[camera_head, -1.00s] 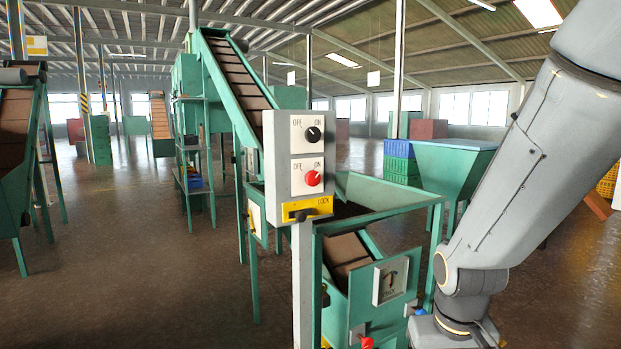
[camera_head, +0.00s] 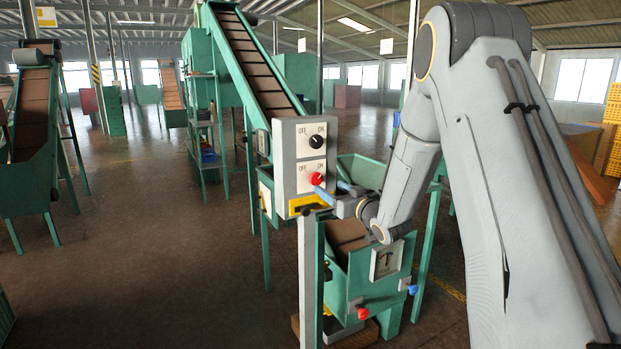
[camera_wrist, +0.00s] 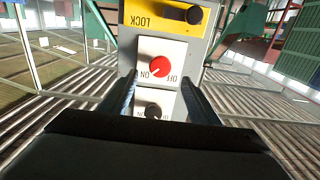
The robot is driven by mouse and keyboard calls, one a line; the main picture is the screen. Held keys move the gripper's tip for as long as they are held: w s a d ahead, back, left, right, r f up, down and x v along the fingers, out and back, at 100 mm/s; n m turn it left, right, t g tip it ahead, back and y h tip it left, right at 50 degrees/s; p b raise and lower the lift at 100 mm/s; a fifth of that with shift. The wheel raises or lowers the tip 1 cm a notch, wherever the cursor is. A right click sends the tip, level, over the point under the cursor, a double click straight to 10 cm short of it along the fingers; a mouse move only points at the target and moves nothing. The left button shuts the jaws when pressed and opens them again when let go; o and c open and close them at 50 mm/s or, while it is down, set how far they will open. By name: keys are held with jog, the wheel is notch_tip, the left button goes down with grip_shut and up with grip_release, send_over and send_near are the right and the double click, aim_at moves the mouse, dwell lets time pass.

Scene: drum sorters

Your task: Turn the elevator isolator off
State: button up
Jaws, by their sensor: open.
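A grey control box (camera_head: 283,170) on a post carries two white OFF/ON switch plates. Which one is the elevator isolator is not labelled legibly. My gripper (camera_head: 335,194) is open in front of the red knob. In the wrist view, upside down, the red knob (camera_wrist: 160,66) lies ahead between the fingers of my gripper (camera_wrist: 159,82), with no contact visible.
A yellow LOCK plate (camera_head: 307,205) with a dark slider (camera_wrist: 183,13) sits below the red knob. An inclined elevator (camera_head: 258,62) rises behind the box. A green hopper (camera_head: 365,170) and lower panel with a dial (camera_head: 386,260) stand beside the post.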

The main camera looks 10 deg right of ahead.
aim_at(317, 181)
jog(key=p+x, duration=0.2)
jog(key=x, duration=0.5)
jog(key=shift+w+a+f+p, duration=0.1)
jog(key=shift+w+p, duration=0.15)
jog(key=shift+p, duration=0.1)
jog(key=c, duration=1.1)
